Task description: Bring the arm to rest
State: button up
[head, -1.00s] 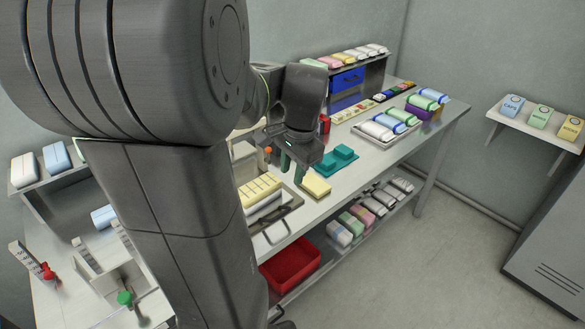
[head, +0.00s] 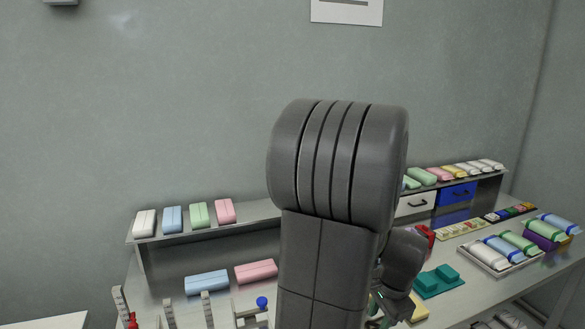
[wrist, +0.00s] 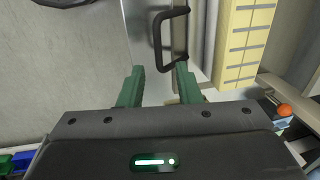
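My gripper (wrist: 159,84) shows in the wrist view with its two green fingers spread apart and nothing between them. A black handle (wrist: 160,42) on a pale metal surface lies beyond the fingertips. A yellow block with dark marks (wrist: 245,45) lies to the right of the fingers. In the head view my own arm stands upright in the middle and hides most of the gripper. Only a little of the wrist shows at the lower right of the arm, above the bench.
A back shelf (head: 255,211) carries white, blue, green and pink packs. A blue pack (head: 206,283) and a pink pack (head: 256,271) lie below it. To the right are a teal fixture (head: 437,281), a blue drawer (head: 458,194) and a tray of rolled packs (head: 488,260).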

jog(key=f, duration=0.3)
jog(key=shift+w+a+f, duration=0.15)
jog(key=shift+w, duration=0.15)
jog(key=shift+w+a, duration=0.15)
jog(key=shift+w, duration=0.3)
